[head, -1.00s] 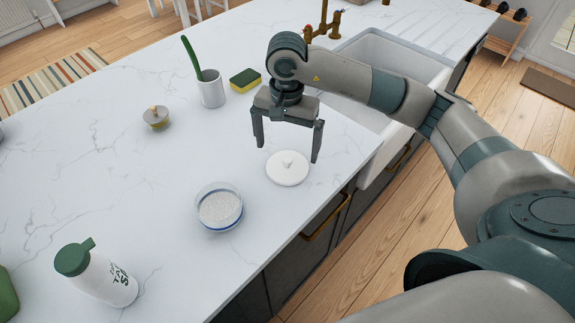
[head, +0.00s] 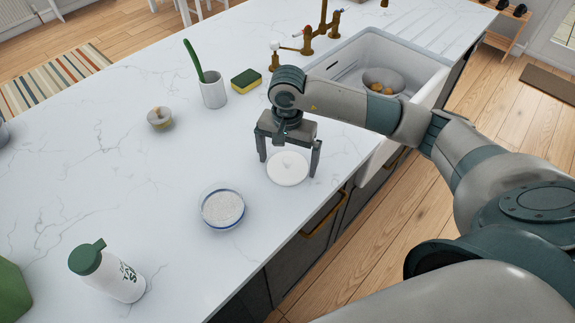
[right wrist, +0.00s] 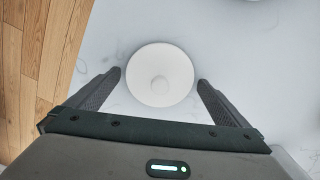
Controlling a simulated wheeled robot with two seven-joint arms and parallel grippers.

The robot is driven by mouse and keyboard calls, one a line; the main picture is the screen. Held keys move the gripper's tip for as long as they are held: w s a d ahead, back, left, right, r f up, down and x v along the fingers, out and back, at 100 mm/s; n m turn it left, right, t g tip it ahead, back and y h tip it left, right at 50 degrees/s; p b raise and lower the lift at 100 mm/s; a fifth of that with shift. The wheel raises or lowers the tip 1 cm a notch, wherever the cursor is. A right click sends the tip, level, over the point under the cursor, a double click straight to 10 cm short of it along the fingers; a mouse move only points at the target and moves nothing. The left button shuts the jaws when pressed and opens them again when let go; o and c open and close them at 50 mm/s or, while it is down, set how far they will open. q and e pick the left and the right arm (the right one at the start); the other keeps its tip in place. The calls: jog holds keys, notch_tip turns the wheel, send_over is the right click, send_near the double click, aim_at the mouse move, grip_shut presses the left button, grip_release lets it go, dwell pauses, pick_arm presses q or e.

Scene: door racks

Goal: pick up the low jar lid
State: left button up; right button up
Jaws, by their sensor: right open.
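The low jar lid (head: 287,169) is a white round disc with a small knob. It lies flat on the marble counter near its front edge. My right gripper (head: 288,166) is open and points down over the lid, with one finger on each side of it. In the right wrist view the lid (right wrist: 159,75) sits centred just beyond the fingertips (right wrist: 159,78), and a gap shows on both sides. My left gripper is not in view.
A cup with a green brush (head: 212,90), a sponge (head: 246,81) and a small pot (head: 160,118) stand farther back. The sink (head: 385,60) holds a bowl (head: 383,80).

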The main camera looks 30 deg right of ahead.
aim_at(290, 159)
jog(key=c, duration=0.9)
jog(key=shift+r, duration=0.15)
jog(key=shift+r+b, duration=0.45)
jog(key=shift+b, duration=0.05)
jog(key=r+b, duration=0.2)
jog(key=r, duration=0.1)
jog(key=shift+d, duration=0.4)
jog(key=shift+s+d+r+b, duration=0.35)
jog(key=shift+d+r+b, duration=0.65)
jog(key=shift+d, duration=0.8)
jog(key=shift+s+d+r+b, duration=0.3)
jog(key=shift+d+r+b, duration=0.35)
jog(key=shift+d+r, duration=0.9)
jog(key=shift+s+d+r+b, duration=0.35)
jog(key=shift+d+r+b, duration=0.55)
jog(key=shift+d, duration=1.1)
jog(key=shift+a, duration=0.1)
